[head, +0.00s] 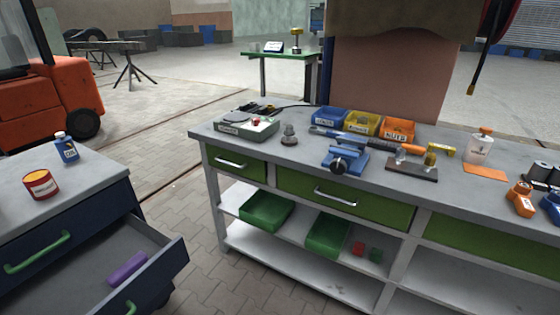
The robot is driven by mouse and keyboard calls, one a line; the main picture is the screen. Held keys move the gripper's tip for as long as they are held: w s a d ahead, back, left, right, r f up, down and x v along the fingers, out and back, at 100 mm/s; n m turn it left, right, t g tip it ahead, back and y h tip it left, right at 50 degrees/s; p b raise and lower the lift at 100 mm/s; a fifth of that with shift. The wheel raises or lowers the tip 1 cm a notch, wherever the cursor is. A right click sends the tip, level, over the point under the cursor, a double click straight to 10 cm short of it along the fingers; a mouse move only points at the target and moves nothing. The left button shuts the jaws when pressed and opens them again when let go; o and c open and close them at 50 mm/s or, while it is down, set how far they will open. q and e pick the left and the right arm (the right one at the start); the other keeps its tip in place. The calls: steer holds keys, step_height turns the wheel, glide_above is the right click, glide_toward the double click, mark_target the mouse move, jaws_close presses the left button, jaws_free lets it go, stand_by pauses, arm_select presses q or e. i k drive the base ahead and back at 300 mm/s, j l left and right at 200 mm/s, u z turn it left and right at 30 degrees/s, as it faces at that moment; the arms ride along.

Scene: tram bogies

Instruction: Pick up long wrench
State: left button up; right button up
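A long, thin tool (345,138), blue at its left end and orange farther right, lies across the workbench (245,143) behind a blue vise (345,160). It may be the long wrench, but its jaws cannot be made out. Its right end is near a small clear item and a yellow piece on a dark block (412,172). Several dark tools (262,108) lie at the bench's back left, too small to identify. Neither of my grippers shows in the head view.
Blue, yellow and orange bins (397,131) stand behind the long tool. A grey box (247,130) and a bottle (479,147) are on the bench. At left, a dark cabinet (70,225) has an open drawer (150,270). Paved floor separates cabinet and bench.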

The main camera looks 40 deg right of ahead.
mark_target(330, 134)
steer(key=z, duration=1.55)
